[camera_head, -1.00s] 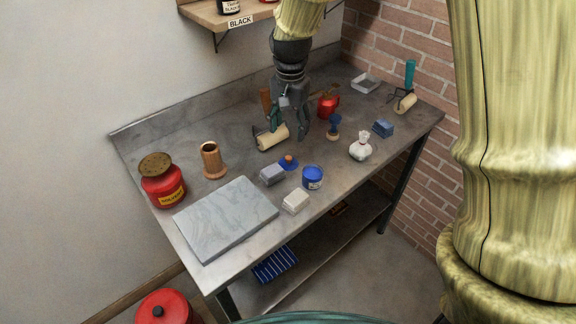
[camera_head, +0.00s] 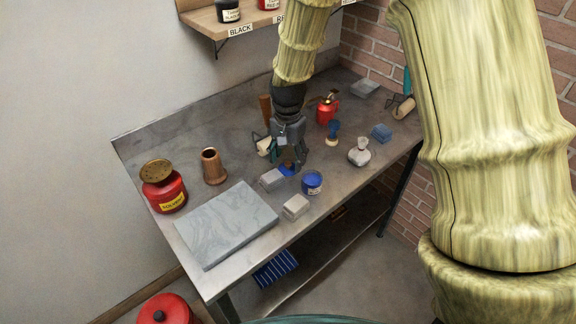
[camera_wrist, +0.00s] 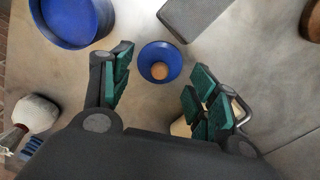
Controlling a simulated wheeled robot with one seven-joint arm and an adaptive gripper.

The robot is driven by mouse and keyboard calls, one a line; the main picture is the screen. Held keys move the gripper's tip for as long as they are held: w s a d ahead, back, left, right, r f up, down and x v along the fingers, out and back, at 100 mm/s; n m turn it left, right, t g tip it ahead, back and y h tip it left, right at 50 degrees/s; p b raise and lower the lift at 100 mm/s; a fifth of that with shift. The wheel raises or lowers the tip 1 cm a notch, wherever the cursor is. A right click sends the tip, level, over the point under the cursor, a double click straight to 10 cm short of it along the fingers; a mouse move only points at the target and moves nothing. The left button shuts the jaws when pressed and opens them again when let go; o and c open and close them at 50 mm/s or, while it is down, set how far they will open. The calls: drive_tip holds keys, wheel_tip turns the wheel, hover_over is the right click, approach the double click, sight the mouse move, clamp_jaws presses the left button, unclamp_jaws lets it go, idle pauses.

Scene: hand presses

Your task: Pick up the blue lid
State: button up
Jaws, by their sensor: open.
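The blue lid (camera_wrist: 160,62) is a small round blue disc with a wooden knob in its middle. In the wrist view it lies on the metal table between and just beyond my open fingers, which do not touch it. In the head view the lid (camera_head: 287,169) is partly hidden behind my gripper (camera_head: 289,160), which hangs above it. The wrist view shows both green-padded fingers of my gripper (camera_wrist: 160,88) spread apart, with nothing held between them.
A blue jar (camera_head: 312,183) stands right of the lid. A grey block (camera_head: 271,180) lies close on its left. A whitish block (camera_head: 296,206), a marble slab (camera_head: 226,225) and a white pouch (camera_head: 359,153) are nearby. A roller (camera_head: 264,146) lies behind my gripper.

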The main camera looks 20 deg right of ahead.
drive_tip(key=shift+f, duration=1.05)
drive_tip(key=c, duration=1.3)
drive_tip(key=shift+s, duration=0.1)
